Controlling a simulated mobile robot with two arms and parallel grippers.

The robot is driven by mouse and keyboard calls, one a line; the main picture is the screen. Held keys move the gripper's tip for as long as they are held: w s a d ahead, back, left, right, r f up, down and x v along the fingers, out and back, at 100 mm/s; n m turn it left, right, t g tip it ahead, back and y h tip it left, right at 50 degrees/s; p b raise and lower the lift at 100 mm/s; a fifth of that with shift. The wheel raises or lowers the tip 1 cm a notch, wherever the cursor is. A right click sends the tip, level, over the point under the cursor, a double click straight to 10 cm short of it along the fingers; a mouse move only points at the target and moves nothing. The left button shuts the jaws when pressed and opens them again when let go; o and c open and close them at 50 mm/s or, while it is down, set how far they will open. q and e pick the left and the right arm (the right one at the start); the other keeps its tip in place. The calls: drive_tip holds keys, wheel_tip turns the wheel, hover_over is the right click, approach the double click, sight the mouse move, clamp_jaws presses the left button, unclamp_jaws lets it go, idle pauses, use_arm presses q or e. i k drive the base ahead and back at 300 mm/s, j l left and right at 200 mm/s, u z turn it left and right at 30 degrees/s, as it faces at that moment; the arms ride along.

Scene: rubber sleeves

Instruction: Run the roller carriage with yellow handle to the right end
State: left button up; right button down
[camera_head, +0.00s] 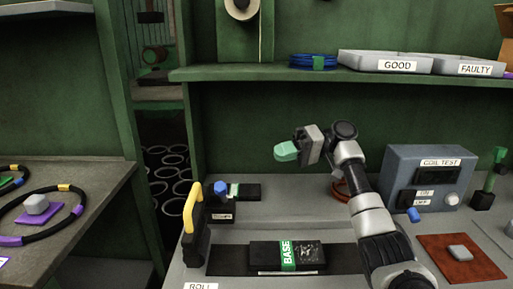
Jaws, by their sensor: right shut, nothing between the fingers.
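The roller carriage (196,238) is a dark upright block with a yellow handle (191,207) on top. It stands at the left end of a dark strip (228,259) on the workbench. A black block with a green band labelled BASE (308,255) lies on the strip to the right of the carriage. My right gripper (286,151), with green fingertips, is shut and empty. It is in the air above the back of the bench, up and to the right of the yellow handle, and touches nothing visible. My left gripper is not in view.
Behind the carriage are a blue-topped dark block (221,208) and a small black piece with a green band (246,191). The COIL TEST box (392,169) stands right of my arm. A shelf (240,74) with GOOD and FAULTY trays (385,55) hangs above.

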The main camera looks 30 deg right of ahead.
sight(200, 203)
drive_tip(key=k, duration=1.5)
